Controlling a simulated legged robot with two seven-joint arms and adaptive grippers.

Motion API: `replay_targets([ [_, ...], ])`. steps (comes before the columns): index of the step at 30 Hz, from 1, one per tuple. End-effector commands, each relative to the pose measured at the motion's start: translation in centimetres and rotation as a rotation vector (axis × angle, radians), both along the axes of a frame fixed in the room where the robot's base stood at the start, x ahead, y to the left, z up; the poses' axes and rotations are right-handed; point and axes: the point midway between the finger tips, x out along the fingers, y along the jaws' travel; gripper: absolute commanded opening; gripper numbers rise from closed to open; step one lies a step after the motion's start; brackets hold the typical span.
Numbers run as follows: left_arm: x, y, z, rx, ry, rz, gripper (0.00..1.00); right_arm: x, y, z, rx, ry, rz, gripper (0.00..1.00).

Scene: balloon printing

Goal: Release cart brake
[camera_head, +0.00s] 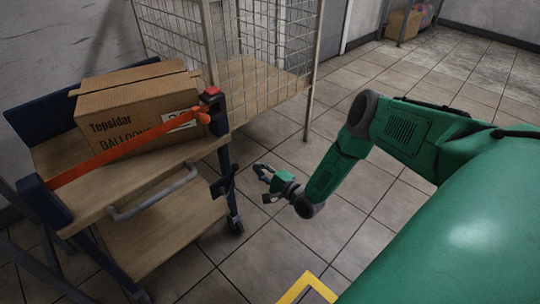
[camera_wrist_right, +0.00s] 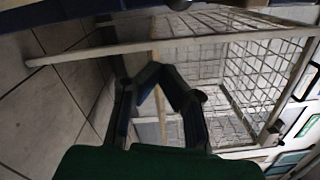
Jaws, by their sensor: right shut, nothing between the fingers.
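The cart (camera_head: 60,160) stands at the left in the head view, with a blue frame, two wooden shelves and a grey handle (camera_head: 153,194) on its near side. A black lever-like part (camera_head: 224,181) sticks out from its right post; I cannot tell for sure that this is the brake. A red piece (camera_head: 211,91) tops the same post. My right gripper (camera_head: 263,184) is to the right of the black part, apart from it, above the tiled floor. In the right wrist view its fingers (camera_wrist_right: 157,72) meet at the tips with nothing between them. My left gripper is not in view.
A cardboard box (camera_head: 135,105) lies on the upper shelf under an orange strap (camera_head: 120,150). Tiled floor (camera_head: 345,245) is free to the right, with a yellow marking (camera_head: 308,282) in front.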

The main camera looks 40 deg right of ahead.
Motion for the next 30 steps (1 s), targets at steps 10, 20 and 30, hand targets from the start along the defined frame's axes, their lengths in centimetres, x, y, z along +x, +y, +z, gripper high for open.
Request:
replay_targets([
  [10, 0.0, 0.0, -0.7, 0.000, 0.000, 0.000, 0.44, 1.5, 3.6, 1.2, 0.002, 0.000, 0.001, 0.00],
  [20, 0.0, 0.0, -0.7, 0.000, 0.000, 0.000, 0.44, 1.5, 3.9, 1.3, 0.001, 0.000, 0.000, 0.00],
  [30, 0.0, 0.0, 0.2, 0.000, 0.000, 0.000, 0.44, 0.6, 4.2, 1.8, -0.035, -0.002, 0.000, 0.00],
])
